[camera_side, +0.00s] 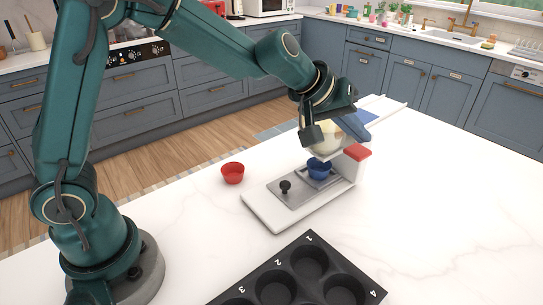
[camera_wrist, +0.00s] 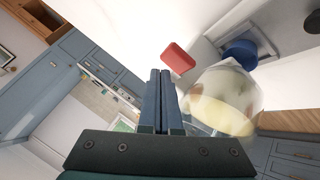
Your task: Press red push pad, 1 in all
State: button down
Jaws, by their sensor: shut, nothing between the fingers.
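The red push pad (camera_side: 358,152) sits on top of a white block at the back right end of the dispenser. It also shows in the wrist view (camera_wrist: 178,58), just beyond my fingertips. My gripper (camera_side: 367,139) is shut and empty, its blue fingers pointing down toward the pad from just above. It shows in the wrist view (camera_wrist: 160,72) too. I cannot tell whether the fingertips touch the pad. A clear hopper (camera_wrist: 222,100) with pale contents stands beside the fingers; my gripper partly hides it in the side view. A blue cup (camera_side: 319,169) stands below the hopper.
The dispenser's white base (camera_side: 262,214) carries a grey plate with a black knob (camera_side: 285,186). A red cup (camera_side: 232,173) stands to its left. A black numbered muffin tray (camera_side: 313,290) lies in front. The white counter at right is clear.

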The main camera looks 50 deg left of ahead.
aim_at(353, 152)
dwell(0.3)
jog(key=shift+w+d+r, duration=0.1)
jog(key=shift+r, duration=2.45)
